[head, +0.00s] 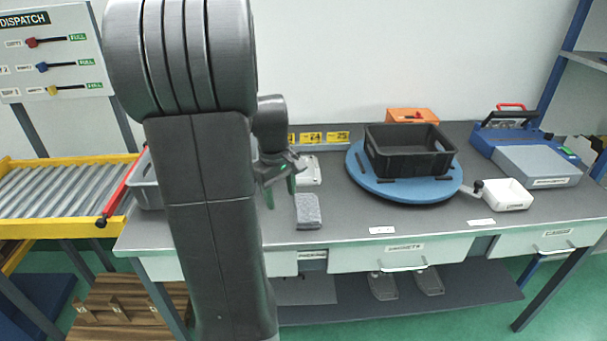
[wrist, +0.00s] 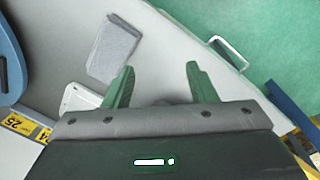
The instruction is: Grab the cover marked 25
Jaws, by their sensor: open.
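My gripper (head: 281,191) is open and empty above the left part of the grey bench; its green fingers also show in the wrist view (wrist: 160,70). A yellow label marked 25 (head: 338,137) is on the strip at the back of the bench, beside one marked 24 (head: 311,138). A pale, rounded casting (head: 309,165) lies in front of the label strip, partly hidden by my gripper; it shows left of the fingers in the wrist view (wrist: 82,99). I see no number on it and cannot tell if it is the cover.
A grey textured block (head: 308,211) lies near the bench's front edge. A black crate (head: 408,150) stands on a blue turntable (head: 358,176) to the right. A white box (head: 507,194) and a blue-and-grey device (head: 535,165) are farther right. Bare bench (head: 345,222) lies between.

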